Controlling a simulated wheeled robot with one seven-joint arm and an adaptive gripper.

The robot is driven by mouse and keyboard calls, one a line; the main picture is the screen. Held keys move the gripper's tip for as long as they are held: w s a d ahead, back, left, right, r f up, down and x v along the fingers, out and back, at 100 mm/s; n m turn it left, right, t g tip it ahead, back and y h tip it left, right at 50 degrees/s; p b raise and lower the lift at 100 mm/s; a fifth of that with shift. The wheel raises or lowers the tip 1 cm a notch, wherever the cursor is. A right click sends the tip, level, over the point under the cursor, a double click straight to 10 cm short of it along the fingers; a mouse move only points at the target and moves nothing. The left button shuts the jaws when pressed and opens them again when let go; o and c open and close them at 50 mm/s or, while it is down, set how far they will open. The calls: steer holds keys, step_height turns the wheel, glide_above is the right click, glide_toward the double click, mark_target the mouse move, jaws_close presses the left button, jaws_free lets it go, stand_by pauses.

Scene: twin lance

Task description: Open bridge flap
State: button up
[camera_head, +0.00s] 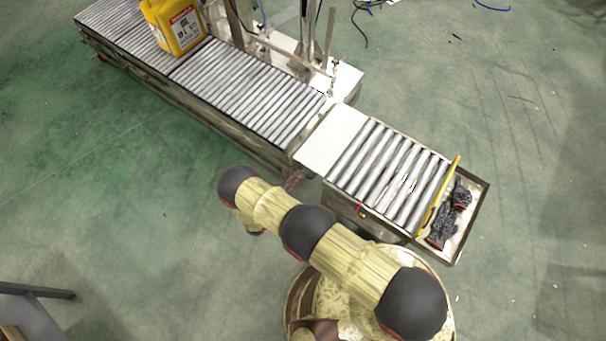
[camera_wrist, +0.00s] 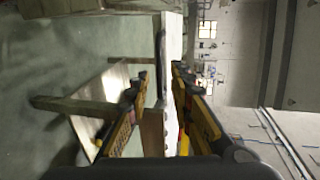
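The bridge flap (camera_head: 331,138) is a plain white plate in the head view. It appears to lie flat in the gap between the long roller conveyor (camera_head: 250,92) and the short roller section (camera_head: 388,178). My arm reaches left along the near side of the conveyor, and its wrist hides my gripper in the head view. In the wrist view my gripper (camera_wrist: 162,105) is open, with its two black and yellow fingers apart and nothing visibly held. A pale vertical surface shows beyond and between the fingers; I cannot tell whether it is the flap.
A yellow canister (camera_head: 176,26) stands on the long conveyor. Dark gloves (camera_head: 450,218) lie in the end tray beside a yellow bar (camera_head: 440,194). Metal posts (camera_head: 306,35) rise behind the conveyor. The green floor at left is mostly clear. A table-like frame (camera_wrist: 95,105) shows in the wrist view.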

steer(key=shift+b+x, duration=0.5)
steer(key=shift+x, duration=1.75)
jaws_close()
